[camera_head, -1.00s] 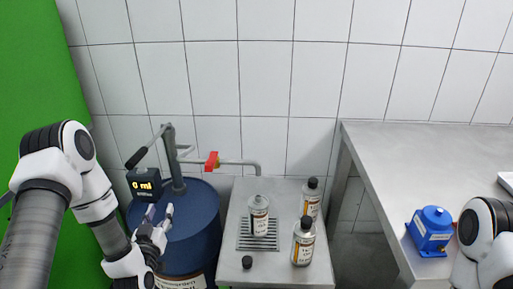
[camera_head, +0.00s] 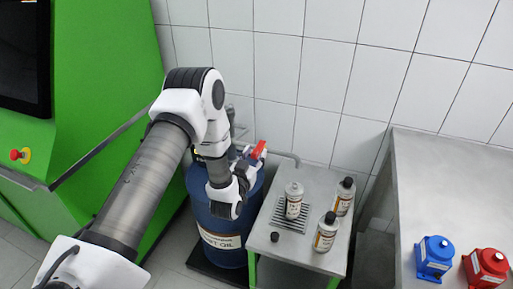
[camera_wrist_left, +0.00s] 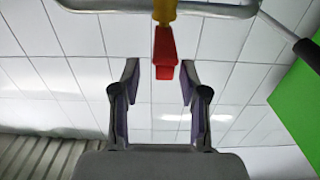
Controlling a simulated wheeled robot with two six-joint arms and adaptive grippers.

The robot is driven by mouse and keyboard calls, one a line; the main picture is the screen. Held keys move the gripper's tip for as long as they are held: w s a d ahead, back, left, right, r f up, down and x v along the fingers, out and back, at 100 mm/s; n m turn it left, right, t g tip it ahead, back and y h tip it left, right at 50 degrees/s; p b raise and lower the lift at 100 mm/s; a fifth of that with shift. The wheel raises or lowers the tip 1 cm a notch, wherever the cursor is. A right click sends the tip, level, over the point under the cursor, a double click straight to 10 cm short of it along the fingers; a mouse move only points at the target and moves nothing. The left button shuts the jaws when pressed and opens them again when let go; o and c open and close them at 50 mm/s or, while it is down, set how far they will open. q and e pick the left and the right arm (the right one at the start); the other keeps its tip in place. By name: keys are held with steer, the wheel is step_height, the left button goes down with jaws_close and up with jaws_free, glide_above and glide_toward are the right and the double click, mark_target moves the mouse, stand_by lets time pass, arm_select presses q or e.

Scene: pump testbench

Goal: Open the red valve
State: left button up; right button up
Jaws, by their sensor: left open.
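The red valve (camera_head: 258,150) sits on the grey pipe above the blue oil drum (camera_head: 222,245). In the left wrist view, the red valve handle (camera_wrist_left: 165,52) hangs from a yellow piece on the pipe, its free end pointing toward the gripper. My left gripper (camera_head: 245,158) is just left of the valve in the head view, its fingers partly hidden. In the left wrist view, my left gripper (camera_wrist_left: 159,75) is open, with the handle's end between its fingertips and no visible contact. My right gripper is out of view.
The metal stand (camera_head: 330,258) right of the drum holds several bottles and a small black cap (camera_head: 275,237). A blue pump (camera_head: 434,258) and a red pump (camera_head: 486,267) stand on the bench at right. A green machine (camera_head: 100,100) is at left.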

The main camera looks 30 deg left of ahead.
arm_select(q)
steer(key=shift+w+a, duration=0.2)
steer(key=shift+w, duration=0.4)
steer(key=shift+w+a+f, duration=0.1)
steer(key=shift+w+a, duration=0.05)
steer(key=shift+a, duration=0.1)
steer(key=shift+d, duration=0.1)
jaws_close()
